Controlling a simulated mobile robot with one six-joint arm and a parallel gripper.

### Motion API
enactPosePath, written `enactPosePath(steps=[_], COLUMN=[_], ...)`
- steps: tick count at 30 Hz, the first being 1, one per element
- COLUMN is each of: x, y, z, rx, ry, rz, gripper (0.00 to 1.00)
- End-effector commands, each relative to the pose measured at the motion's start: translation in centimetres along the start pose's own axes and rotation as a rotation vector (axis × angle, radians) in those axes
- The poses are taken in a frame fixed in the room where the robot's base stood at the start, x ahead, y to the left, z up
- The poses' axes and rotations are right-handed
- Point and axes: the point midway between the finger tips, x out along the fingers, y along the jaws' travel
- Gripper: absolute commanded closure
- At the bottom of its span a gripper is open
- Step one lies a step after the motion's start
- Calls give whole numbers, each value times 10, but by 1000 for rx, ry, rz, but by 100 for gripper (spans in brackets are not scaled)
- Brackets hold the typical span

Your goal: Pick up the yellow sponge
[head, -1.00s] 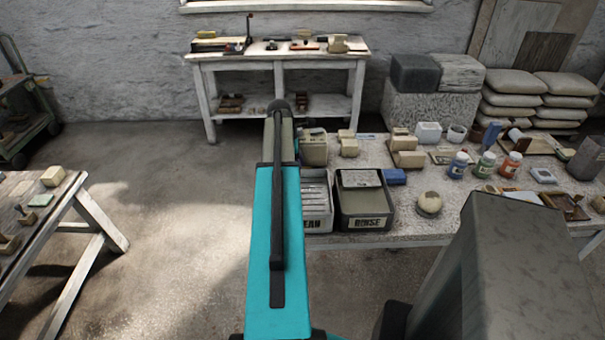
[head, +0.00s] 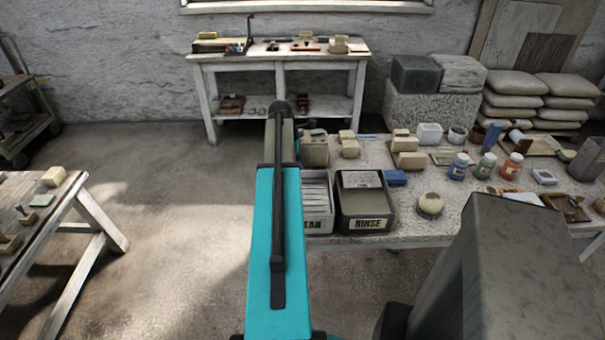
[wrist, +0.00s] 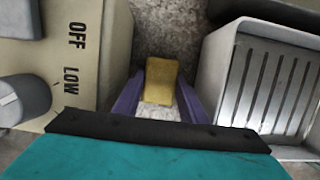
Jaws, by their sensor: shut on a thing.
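The yellow sponge (wrist: 161,82) shows in the wrist view between the two purple fingers of my gripper (wrist: 160,88). My gripper is shut on it, with a finger along each side. The sponge is in the gap between a beige box with a dial and a metal-grey slotted bin. I cannot tell whether it still touches the speckled surface below. In the head view my own arm hides the gripper and the sponge.
The beige dial box (wrist: 75,55) stands close on the left and the slotted bin (wrist: 212,75) close on the right. In the head view, the RINSE bin (head: 368,224) stands beside the slotted bin (head: 318,226) on the table.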

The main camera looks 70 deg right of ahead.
Motion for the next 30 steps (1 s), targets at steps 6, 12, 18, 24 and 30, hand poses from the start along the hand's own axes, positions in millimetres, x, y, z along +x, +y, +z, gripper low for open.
enactPosePath(steps=[6,12,18,24,30], x=[-4,-20,-46,-80,-116], y=[0,1,1,1,2], z=[1,6,13,23,33], rx=[0,1,2,1,2], ry=[0,0,0,0,0], rz=[1,1,3,3,3], gripper=[83,83,83,83,83])
